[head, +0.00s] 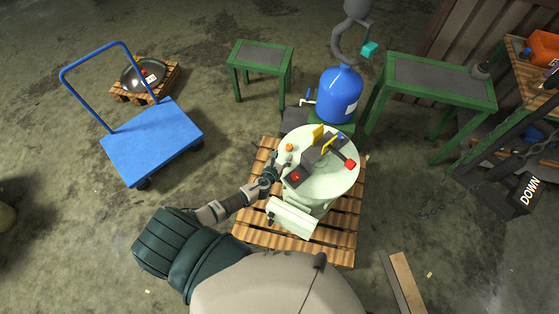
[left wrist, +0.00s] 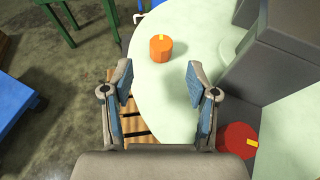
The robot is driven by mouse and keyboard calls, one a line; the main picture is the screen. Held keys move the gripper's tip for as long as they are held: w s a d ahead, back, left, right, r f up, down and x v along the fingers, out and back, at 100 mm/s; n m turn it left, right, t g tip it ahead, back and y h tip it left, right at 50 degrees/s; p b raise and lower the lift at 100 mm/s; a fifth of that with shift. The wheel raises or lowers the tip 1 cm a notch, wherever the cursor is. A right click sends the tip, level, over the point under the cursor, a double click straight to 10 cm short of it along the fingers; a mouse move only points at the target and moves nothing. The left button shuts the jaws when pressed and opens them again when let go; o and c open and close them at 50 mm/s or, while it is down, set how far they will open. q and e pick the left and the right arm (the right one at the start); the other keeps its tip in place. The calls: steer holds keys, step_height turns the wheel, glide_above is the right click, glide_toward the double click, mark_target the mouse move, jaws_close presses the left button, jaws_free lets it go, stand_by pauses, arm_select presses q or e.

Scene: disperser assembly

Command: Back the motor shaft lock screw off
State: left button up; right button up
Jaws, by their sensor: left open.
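A pale green round machine housing (head: 330,186) stands on a wooden pallet, with a dark grey motor block (head: 322,150) on top. A small orange knob (head: 289,147) with a yellow mark sits on the pale top near its left edge; it also shows in the left wrist view (left wrist: 160,49). A red knob (head: 296,177) is by the grey block, also at the lower right of the left wrist view (left wrist: 238,140). No label shows which is the lock screw. My left gripper (head: 279,166) is open and empty at the top's left edge, the orange knob beyond its fingertips (left wrist: 159,82), apart from them. My right gripper is out of view.
A blue tank (head: 340,95) stands behind the housing, below a hanging hook (head: 352,48). A blue cart (head: 152,141) is at the left, with open floor between.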

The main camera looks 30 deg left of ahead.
arm_select(q)
steer(key=shift+v, duration=1.55)
